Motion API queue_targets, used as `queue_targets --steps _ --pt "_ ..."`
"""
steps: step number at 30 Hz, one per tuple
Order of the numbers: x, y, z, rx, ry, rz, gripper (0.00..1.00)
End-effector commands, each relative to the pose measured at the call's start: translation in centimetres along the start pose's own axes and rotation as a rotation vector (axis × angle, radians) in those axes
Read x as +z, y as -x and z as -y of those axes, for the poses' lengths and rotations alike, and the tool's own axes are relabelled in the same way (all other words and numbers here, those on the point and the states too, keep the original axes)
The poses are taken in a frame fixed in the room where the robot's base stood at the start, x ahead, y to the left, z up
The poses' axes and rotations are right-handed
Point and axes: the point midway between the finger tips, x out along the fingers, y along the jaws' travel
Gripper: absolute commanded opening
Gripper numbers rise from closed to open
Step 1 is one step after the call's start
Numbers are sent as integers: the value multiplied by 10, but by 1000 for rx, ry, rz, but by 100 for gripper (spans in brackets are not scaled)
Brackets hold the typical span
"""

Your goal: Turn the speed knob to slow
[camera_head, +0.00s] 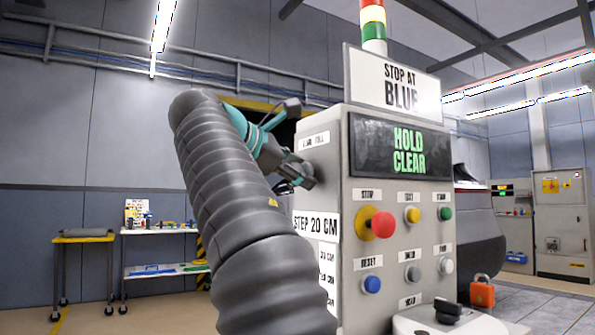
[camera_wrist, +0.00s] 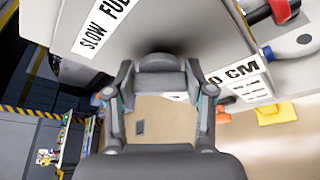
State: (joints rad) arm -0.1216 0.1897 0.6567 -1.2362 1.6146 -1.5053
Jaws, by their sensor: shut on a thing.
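The speed knob (camera_wrist: 160,63) is a dark grey block on the side face of the grey control cabinet (camera_head: 322,185). A white label reading SLOW FULL (camera_wrist: 100,25) is beside it in the wrist view. The label also shows, small and slanted, in the head view (camera_head: 315,141). My gripper (camera_wrist: 160,78) has one finger on each side of the knob and is shut on it. In the head view my gripper (camera_head: 290,178) reaches the cabinet's left side, and it hides most of the knob. The knob's pointer direction cannot be made out.
The cabinet front has a screen reading HOLD CLEAR (camera_head: 400,148), a red stop button (camera_head: 383,225) and several smaller buttons. A STOP AT BLUE sign (camera_head: 393,82) stands on top. A STEP 20 CM label (camera_head: 316,224) is below my gripper. Carts (camera_head: 83,239) stand far left.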

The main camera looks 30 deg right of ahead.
Motion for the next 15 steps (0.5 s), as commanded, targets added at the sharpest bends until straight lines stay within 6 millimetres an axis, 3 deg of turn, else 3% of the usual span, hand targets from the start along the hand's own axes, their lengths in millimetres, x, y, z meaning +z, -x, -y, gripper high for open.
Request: queue_targets --steps 1,2,4,15 --pt "0 0 0 -1 2 0 19" --pt "0 0 0 -1 2 0 58" --pt "0 0 0 -1 2 0 76" --pt "0 2 0 1 0 -1 79"
